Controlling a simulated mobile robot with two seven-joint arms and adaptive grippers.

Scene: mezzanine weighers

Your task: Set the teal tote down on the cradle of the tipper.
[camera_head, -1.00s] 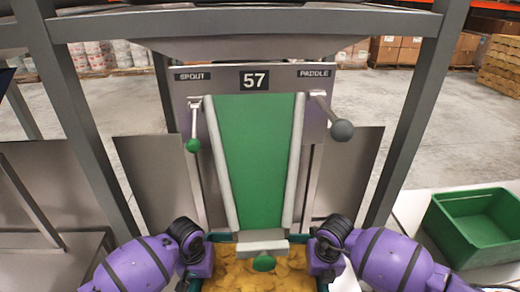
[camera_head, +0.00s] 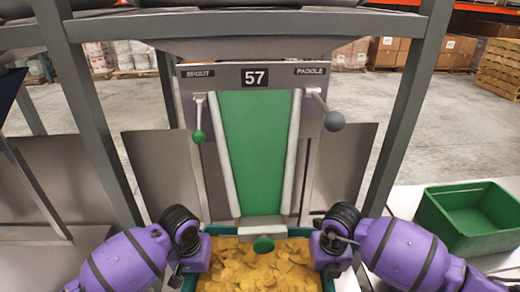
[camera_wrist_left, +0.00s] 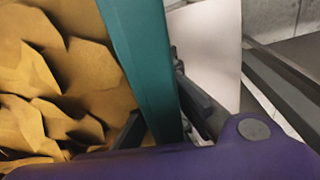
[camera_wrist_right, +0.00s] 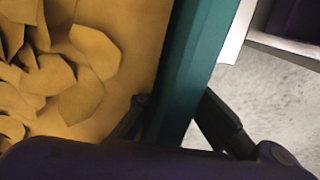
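The teal tote (camera_head: 300,231), filled with yellow chips, is at the bottom centre of the head view, in front of the chute. My left gripper (camera_head: 194,262) holds its left wall and my right gripper (camera_head: 328,262) its right wall. In the left wrist view, the fingers (camera_wrist_left: 160,108) sit on both sides of the teal wall. In the right wrist view, the fingers (camera_wrist_right: 176,112) also straddle the wall. The tote looks roughly level; its underside is hidden. I cannot make out a tipper or its cradle in these frames.
A green tote (camera_head: 465,238) stands on a pale surface at right. Concrete floor lies behind.

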